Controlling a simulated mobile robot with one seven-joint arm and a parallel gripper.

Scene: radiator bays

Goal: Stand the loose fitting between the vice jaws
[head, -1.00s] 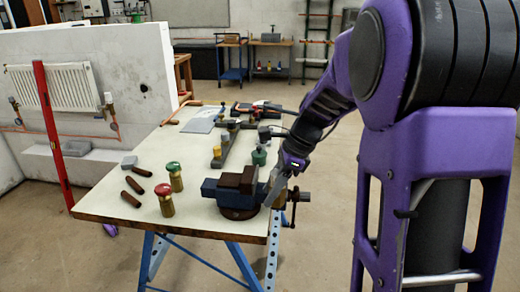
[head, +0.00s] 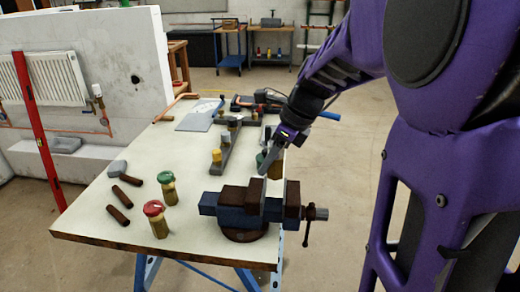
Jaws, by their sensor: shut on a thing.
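The vice (head: 240,212) has a blue body and dark brown jaws and stands at the table's front right edge. A gap shows between its two jaws. My gripper (head: 269,163) is above and behind the jaws, pointing down. It is shut on a brownish brass fitting (head: 277,170), seen just above or behind the jaw gap. The fitting's lower end is hidden or merges with the jaws, so I cannot tell whether it touches them. Its upper part is hidden by the gripper.
Red-topped (head: 154,217) and green-topped (head: 168,187) brass fittings stand left of the vice. Short brown rods (head: 121,197) and a grey-headed tool (head: 117,168) lie further left. A rack with fittings (head: 221,155) is behind. The table (head: 100,215) is bare at front left.

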